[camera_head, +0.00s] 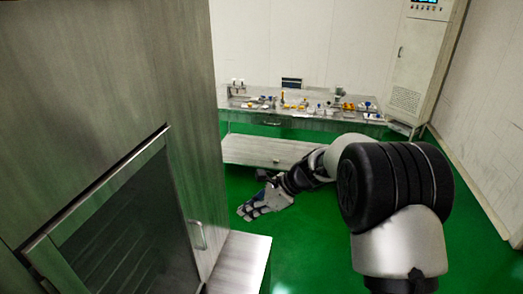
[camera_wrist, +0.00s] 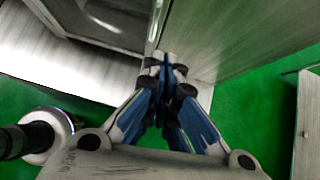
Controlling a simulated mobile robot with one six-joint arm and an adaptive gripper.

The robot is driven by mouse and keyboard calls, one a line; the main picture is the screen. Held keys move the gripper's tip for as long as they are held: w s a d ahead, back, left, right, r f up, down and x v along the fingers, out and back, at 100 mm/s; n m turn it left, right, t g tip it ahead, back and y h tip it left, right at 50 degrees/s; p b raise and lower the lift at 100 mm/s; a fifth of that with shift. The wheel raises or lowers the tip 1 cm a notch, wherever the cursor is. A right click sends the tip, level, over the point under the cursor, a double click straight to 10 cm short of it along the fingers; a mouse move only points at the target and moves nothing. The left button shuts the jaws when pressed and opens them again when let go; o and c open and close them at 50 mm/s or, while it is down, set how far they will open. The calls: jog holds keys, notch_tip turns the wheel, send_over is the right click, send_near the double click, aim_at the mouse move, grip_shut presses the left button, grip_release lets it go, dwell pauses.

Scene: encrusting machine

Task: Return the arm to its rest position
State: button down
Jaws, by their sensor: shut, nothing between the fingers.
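My gripper (camera_head: 250,211) is in the middle of the head view, at the end of my bent arm. It points left toward the large metal machine (camera_head: 110,60) and appears apart from it. In the wrist view my gripper (camera_wrist: 166,62) has its fingertips together, with nothing between them. The machine's metal side (camera_wrist: 240,45) shows beyond the fingertips in that view.
The machine has a dark-windowed door (camera_head: 125,235) with a handle (camera_head: 197,236). A low metal ledge (camera_head: 243,258) stands beside it. A metal table (camera_head: 255,118) holding many small items is at the back, near a tall cabinet (camera_head: 410,65). Green floor (camera_head: 310,245) is clear between them.

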jog(key=s+d+r+n+t+h+b, duration=0.1)
jog(key=s+d+r+n+b, duration=0.15)
jog(key=s+d, duration=0.2)
jog(key=s+d+r+n+h+b, duration=0.1)
jog(key=s+d+r+n+h, duration=0.1)
jog(key=s+d+r+n, duration=0.3)
jog(key=s+d+n+t+h+b, duration=0.1)
jog(key=s+d+n+b, duration=0.1)
jog(key=s, duration=0.5)
jog(key=s+d+f+n+t+h+b, duration=0.1)
jog(key=s+d+n, duration=0.3)
jog(key=s, duration=0.4)
jog(key=s+d+f+n+t+h+b, duration=0.1)
jog(key=s+d+f+n+h+b, duration=0.1)
jog(key=s+d, duration=0.5)
jog(key=s+f+n+h, duration=0.1)
jog(key=n+h, duration=0.1)
jog(key=n, duration=0.1)
jog(key=shift+s+d+b, duration=0.25)
jog(key=shift+b, duration=0.05)
jog(key=shift+a+f, duration=0.1)
